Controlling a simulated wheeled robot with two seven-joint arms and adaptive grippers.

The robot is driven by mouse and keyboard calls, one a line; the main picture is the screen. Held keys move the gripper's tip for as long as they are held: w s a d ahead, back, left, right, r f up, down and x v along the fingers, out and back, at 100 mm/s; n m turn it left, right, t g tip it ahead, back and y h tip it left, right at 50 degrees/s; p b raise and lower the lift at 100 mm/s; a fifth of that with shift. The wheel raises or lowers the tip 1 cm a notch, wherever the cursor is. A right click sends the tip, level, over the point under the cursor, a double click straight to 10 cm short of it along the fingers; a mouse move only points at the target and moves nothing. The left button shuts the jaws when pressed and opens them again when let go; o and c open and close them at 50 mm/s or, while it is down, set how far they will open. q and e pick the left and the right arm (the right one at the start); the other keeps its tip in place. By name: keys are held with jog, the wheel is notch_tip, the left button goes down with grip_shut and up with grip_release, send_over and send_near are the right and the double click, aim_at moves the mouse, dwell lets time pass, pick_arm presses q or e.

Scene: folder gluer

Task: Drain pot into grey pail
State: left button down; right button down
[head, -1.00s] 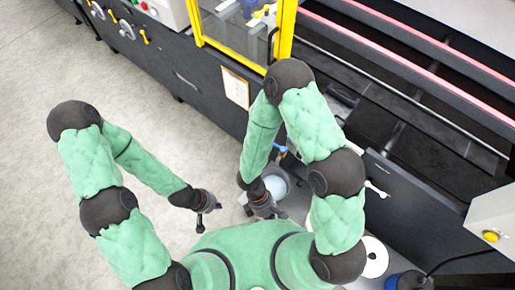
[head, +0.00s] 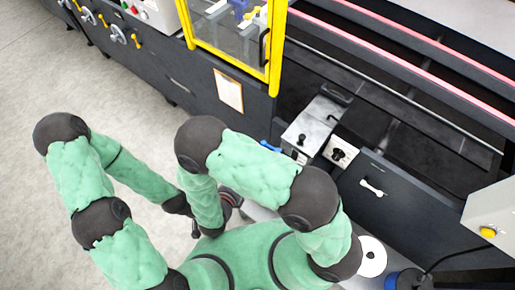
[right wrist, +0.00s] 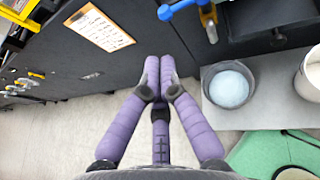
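The grey pail (right wrist: 206,88) stands on a grey platform in the right wrist view, with pale blue-white contents inside. A blue lever (right wrist: 178,9) with a yellow-brass part (right wrist: 208,18) beside it shows at the top edge; the lever also shows in the head view (head: 270,146). A metal box (head: 312,124) above it may be the pot. My right gripper (right wrist: 160,64) has its purple fingers together with nothing visible between them, left of the pail and below the lever.
A white bucket (right wrist: 312,76) stands right of the pail on the platform (right wrist: 265,108). The dark machine panel (right wrist: 150,40) with a clipboard sheet (right wrist: 100,27) rises behind. Pale floor (head: 60,100) is open at left.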

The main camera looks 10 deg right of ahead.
jog(key=b+x, duration=0.2)
jog(key=x, duration=1)
jog(key=shift+d+f, duration=0.2)
jog(key=shift+w, duration=0.15)
jog(key=shift+w+d+m+g+h+b, duration=0.35)
jog(key=shift+w+m+g+h+b, duration=0.25)
jog(key=shift+w+m+h+b, duration=0.15)
jog(key=shift+s, duration=0.1)
